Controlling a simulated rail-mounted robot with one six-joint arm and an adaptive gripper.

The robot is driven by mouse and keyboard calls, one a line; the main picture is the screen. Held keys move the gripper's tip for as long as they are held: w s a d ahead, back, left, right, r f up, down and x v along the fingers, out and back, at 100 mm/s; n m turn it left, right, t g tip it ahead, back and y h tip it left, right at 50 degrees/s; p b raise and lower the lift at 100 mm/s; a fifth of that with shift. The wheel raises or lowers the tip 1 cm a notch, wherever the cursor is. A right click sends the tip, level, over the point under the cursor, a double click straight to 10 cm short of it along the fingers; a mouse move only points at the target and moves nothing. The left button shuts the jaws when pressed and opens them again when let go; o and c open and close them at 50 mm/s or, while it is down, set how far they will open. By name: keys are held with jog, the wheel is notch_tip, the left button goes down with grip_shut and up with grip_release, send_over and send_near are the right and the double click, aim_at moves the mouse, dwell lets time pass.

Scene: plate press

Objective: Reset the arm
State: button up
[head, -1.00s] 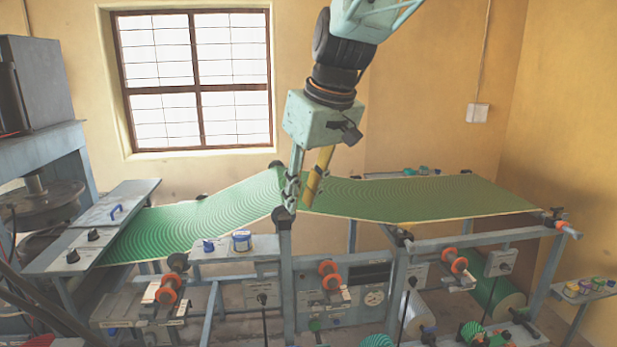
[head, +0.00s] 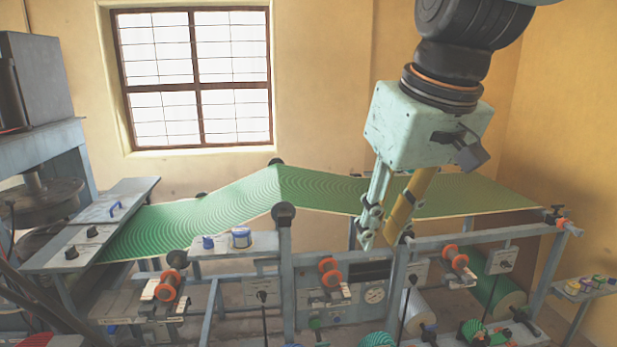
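My gripper (head: 380,240) hangs from my arm at right of centre in the head view. It points down, in front of the green patterned sheet (head: 225,206) on the press frame. One finger is pale blue-green and the other is yellow. The fingers stand apart at their tips, with nothing visible between them. My gripper and arm hide part of the sheet's right half and of the wall behind. Whether the fingertips touch the frame cannot be told.
A blue-grey frame (head: 285,250) with several orange knobs (head: 330,265) stands below the sheet. A side shelf (head: 262,245) holds small tins (head: 241,237). A press (head: 35,180) stands at the left. A small shelf (head: 597,294) with jars is at the right. Open space lies before the window (head: 192,78).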

jog(key=s+d+f+m, duration=0.2)
jog(key=s+d+f, duration=0.1)
jog(key=s, duration=0.7)
jog(key=s+d+f+m+h+b, duration=0.1)
jog(key=s+d+f, duration=0.3)
jog(key=s, duration=0.7)
jog(key=shift+d+f+m, duration=0.15)
jog(key=shift+d+m, duration=0.25)
jog(key=shift+d, duration=0.7)
